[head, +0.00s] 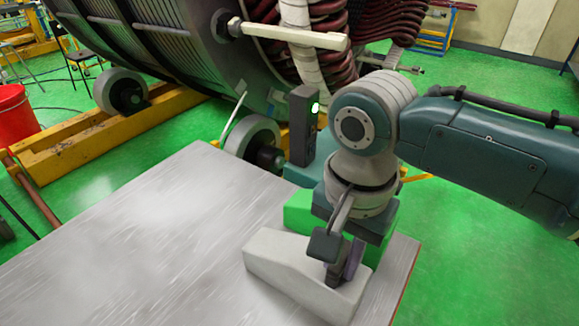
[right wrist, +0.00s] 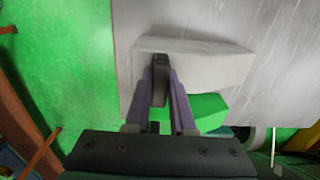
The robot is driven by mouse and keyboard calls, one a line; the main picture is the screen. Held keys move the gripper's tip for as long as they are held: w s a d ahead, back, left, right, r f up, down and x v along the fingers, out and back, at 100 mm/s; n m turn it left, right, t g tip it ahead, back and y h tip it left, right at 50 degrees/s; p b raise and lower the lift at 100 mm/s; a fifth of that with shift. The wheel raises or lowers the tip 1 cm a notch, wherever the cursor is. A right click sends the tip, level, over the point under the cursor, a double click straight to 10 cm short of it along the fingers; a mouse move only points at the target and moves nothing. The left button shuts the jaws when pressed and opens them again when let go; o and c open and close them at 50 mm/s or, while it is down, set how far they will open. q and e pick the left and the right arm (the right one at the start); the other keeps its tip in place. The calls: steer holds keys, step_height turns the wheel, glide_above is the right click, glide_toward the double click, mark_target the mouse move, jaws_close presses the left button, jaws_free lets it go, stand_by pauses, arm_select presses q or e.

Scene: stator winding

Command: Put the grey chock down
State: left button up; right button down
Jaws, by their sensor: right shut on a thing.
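The grey chock (head: 290,268) is a pale wedge-shaped block at the front right corner of the table (head: 130,240). My right gripper (head: 340,268) is shut on the grey chock near its right end. In the right wrist view the chock (right wrist: 205,68) lies across the fingertips of my right gripper (right wrist: 162,85), over the table top. Whether its underside touches the table cannot be told. A green block (head: 298,212) stands just behind the chock, partly hidden by my right gripper; it also shows in the right wrist view (right wrist: 207,112). My left gripper is not in view.
The large stator (head: 170,40) rests on rollers (head: 250,138) and yellow beams (head: 85,140) behind the table. A red bucket (head: 17,122) is at far left. The table's left and middle are clear.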

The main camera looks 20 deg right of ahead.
steer(key=shift+f, duration=0.15)
steer(key=c, duration=0.8)
jaws_free()
steer(key=shift+o, duration=0.2)
step_height(320, 180, up, 12)
steer(key=p, duration=0.2)
steer(key=s+a+f+n+t+y, duration=0.1)
steer(key=s+a+f+n+y, duration=0.2)
steer(key=s+n, duration=0.35)
steer(key=s+d+n+t+h, duration=0.2)
steer(key=s+d+n, duration=0.4)
steer(key=s, duration=0.3)
steer(key=shift+d+r+t+h, duration=0.25)
steer(key=shift+t+h, duration=0.05)
steer(key=shift+h, duration=0.1)
